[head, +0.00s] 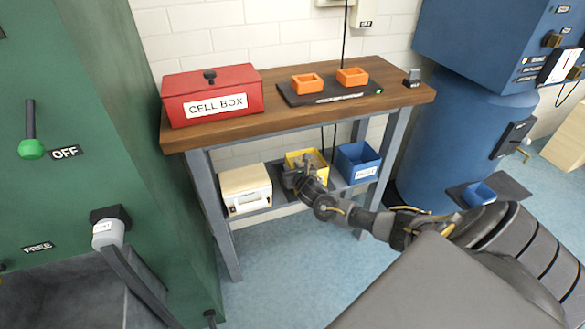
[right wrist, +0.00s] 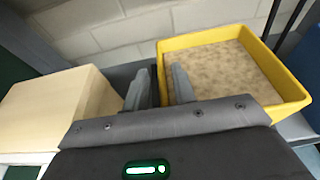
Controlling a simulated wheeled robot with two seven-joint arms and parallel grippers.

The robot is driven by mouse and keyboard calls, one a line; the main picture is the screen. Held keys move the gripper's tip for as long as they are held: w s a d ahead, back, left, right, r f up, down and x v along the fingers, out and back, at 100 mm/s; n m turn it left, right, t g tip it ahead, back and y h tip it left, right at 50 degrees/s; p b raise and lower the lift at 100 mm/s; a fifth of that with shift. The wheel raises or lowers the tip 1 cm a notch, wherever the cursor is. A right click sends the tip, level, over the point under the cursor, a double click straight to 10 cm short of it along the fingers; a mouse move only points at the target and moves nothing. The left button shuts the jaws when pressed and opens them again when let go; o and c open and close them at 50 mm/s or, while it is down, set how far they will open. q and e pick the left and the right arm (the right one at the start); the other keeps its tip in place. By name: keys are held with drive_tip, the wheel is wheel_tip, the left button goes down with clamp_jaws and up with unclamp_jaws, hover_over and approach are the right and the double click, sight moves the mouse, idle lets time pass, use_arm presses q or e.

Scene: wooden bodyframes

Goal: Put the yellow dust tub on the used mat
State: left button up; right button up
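The yellow dust tub (head: 293,158) is an open box on the lower shelf of the bench. In the right wrist view the yellow tub (right wrist: 215,39) shows brownish dust inside. My right gripper (head: 300,172) is at the tub's left side. In the right wrist view its fingers (right wrist: 158,88) are apart, one outside the tub's left wall and one inside, with the wall between them. A dark mat (head: 512,185) low at the right carries a small blue tub; I cannot tell whether it is the used mat. My left gripper is not in view.
On the shelf, a cream box (head: 245,187) stands left of the tub and a blue bin (head: 358,163) right of it. The wooden benchtop (head: 300,107) above holds a red cell box (head: 212,95) and two orange trays. A blue drum (head: 455,140) stands at right.

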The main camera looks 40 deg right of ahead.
drive_tip(key=shift+r, duration=0.1)
